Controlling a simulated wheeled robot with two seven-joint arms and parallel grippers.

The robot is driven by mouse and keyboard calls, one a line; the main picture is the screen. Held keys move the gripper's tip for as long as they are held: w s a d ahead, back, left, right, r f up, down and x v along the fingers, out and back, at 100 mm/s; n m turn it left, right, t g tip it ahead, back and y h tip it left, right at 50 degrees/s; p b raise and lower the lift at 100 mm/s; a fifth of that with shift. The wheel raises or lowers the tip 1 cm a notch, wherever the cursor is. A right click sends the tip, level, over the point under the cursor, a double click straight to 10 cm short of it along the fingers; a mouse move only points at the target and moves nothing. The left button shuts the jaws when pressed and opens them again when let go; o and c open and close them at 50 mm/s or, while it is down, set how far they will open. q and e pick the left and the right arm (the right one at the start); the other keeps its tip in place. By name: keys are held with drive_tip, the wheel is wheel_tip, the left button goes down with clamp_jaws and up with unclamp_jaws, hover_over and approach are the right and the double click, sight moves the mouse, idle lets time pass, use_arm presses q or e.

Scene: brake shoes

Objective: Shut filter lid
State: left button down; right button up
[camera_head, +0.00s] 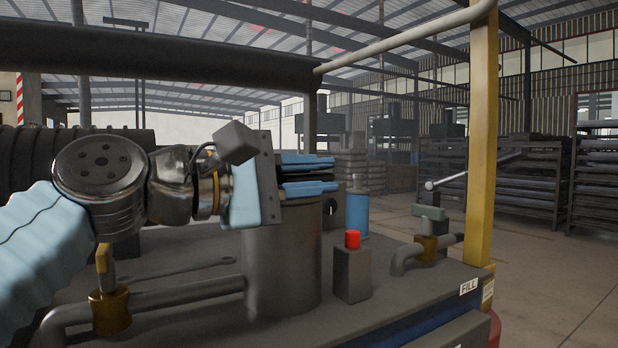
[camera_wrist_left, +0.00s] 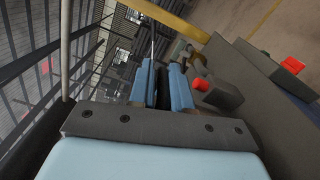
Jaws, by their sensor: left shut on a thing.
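The filter housing (camera_head: 282,265) is a dark grey upright cylinder on the machine deck. My left gripper (camera_head: 312,174) is just above its top, with its light blue fingers pointing right. The fingers are shut on a dark piece, which I take to be part of the filter lid. In the left wrist view this dark piece (camera_wrist_left: 165,85) shows between the two blue fingers. Most of the lid is hidden by the gripper, so I cannot tell its angle or whether it touches the rim. My right gripper is not in view.
A grey box with a red button (camera_head: 352,239) stands right of the housing. A blue cylinder (camera_head: 357,213) is behind it. A pipe with a valve lever (camera_head: 446,182) and a yellow post (camera_head: 482,140) are at right. A dark beam (camera_head: 190,55) crosses above.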

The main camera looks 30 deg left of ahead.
use_arm(q)
drive_tip(key=shift+d+f, duration=0.1)
drive_tip(key=shift+f, duration=0.35)
drive_tip(key=shift+f+m, duration=0.2)
drive_tip(key=shift+m, duration=0.1)
drive_tip(key=c, duration=1.2)
unclamp_jaws()
drive_tip(key=shift+o, duration=0.2)
drive_tip(key=shift+s+r, duration=0.2)
drive_tip(key=v, duration=1.3)
drive_tip(key=shift+s+a, duration=0.15)
drive_tip(key=shift+a, duration=0.15)
drive_tip(key=shift+f, duration=0.1)
